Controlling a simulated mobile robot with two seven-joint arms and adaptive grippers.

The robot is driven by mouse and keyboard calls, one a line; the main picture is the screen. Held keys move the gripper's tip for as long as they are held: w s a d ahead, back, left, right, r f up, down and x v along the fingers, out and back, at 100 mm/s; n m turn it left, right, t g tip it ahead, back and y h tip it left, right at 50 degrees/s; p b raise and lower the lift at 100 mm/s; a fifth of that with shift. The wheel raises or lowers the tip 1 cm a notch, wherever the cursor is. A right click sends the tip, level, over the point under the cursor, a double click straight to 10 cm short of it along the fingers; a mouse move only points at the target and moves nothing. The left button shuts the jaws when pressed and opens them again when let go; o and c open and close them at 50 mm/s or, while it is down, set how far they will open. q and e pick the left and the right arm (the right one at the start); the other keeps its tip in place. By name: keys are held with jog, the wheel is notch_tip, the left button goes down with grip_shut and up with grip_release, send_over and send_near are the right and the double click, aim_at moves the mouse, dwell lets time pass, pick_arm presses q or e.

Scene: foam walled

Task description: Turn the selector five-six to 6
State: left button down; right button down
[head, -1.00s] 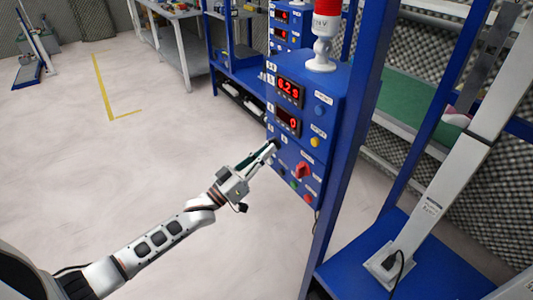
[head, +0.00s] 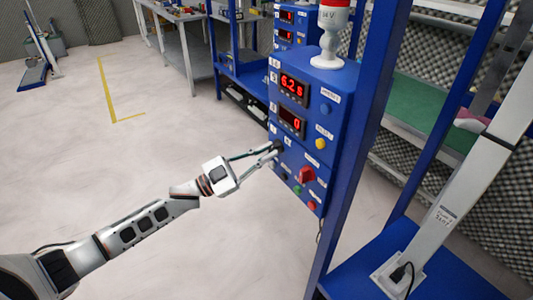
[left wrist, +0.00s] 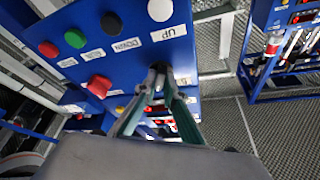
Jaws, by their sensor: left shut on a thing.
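The blue control panel (head: 312,75) stands right of centre in the head view, with red lit displays and several buttons. A small dark knob, apparently the selector five-six (head: 279,145), sits low on its left side. My left gripper (head: 275,149) has its two fingers closed around this knob, which they mostly hide. In the left wrist view the fingertips (left wrist: 158,82) meet at the dark knob against the blue face. Its pointer and scale markings cannot be read. My right gripper is not in view.
A red rotary switch (head: 306,175) and several buttons are close to the right of the fingers. In the left wrist view, buttons labelled UP and DOWN (left wrist: 112,23) are near. A blue post (head: 364,120) stands right of the panel. Open floor lies to the left.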

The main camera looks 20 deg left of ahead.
pick_arm(q)
jog(key=shift+m, duration=0.3)
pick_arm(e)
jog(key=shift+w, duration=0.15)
pick_arm(q)
jog(key=c, duration=2.1)
grip_release()
jog(key=shift+c, duration=0.2)
jog(key=shift+s+a+f, duration=0.15)
jog(key=shift+a, duration=0.05)
jog(key=v, duration=1.1)
jog(key=shift+a, duration=0.25)
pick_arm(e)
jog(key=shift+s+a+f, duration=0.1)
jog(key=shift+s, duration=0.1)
pick_arm(q)
jog(key=shift+s, duration=0.1)
